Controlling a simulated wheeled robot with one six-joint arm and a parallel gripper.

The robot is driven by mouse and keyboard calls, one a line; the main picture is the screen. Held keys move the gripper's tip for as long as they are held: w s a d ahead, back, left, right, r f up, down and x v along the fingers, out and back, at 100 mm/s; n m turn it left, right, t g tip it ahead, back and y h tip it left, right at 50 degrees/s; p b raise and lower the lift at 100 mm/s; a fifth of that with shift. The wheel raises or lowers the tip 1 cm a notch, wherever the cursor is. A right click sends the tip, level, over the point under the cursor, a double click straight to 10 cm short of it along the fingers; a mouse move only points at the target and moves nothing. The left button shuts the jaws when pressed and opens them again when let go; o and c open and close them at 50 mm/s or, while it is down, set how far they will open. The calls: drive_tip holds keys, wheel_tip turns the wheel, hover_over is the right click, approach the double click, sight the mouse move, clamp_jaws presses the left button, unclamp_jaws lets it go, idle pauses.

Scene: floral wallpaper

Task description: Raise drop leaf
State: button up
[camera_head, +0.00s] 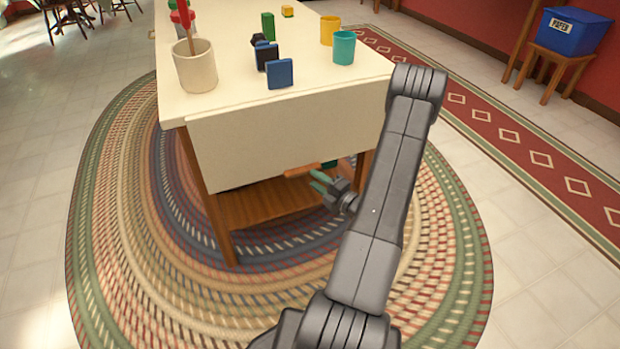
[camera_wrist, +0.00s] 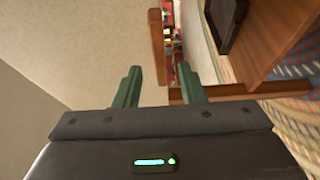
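The cream drop leaf (camera_head: 290,138) hangs down from the near edge of the cream tabletop (camera_head: 235,97). My gripper (camera_head: 321,182) is low, by the leaf's bottom edge and above the wooden lower shelf (camera_head: 262,207). Whether it touches the leaf cannot be told. In the wrist view my gripper's two green fingers (camera_wrist: 158,87) stand apart with nothing held between them. A large beige surface (camera_wrist: 95,45), possibly the leaf, fills the left there. A short wooden bar (camera_wrist: 157,48) shows beyond the fingers; an orange-brown wooden piece (camera_head: 302,170) shows below the leaf in the head view.
On the tabletop stand a cream crock (camera_head: 195,68), blue blocks (camera_head: 280,74), a green block (camera_head: 268,25), a teal cup (camera_head: 344,48) and a yellow cup (camera_head: 329,31). A table leg (camera_head: 208,205) stands left of my gripper. The braided rug (camera_head: 130,200) around is clear.

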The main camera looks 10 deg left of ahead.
sight(306, 173)
drive_tip(key=shift+x, duration=1.85)
clamp_jaws()
